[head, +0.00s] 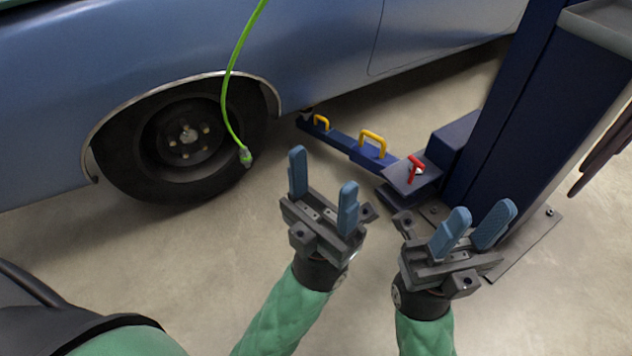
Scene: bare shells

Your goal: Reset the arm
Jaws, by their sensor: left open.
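My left gripper (322,192) is in the middle of the head view, with its two blue fingers spread apart and nothing between them. It is held up above the concrete floor, in front of the car's wheel and the lift arm. My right gripper (482,222) is to the right of it, also with its blue fingers apart and empty. It appears in front of the base of the blue lift post. Both forearms, in green sleeves, come up from the bottom edge. The two grippers are apart from each other.
A blue car (330,45) with a dark wheel (185,140) fills the upper left. A green hose (228,85) hangs before the wheel. A blue lift post (530,100) stands at right, with a low lift arm (340,141) bearing yellow handles and a red knob (416,168).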

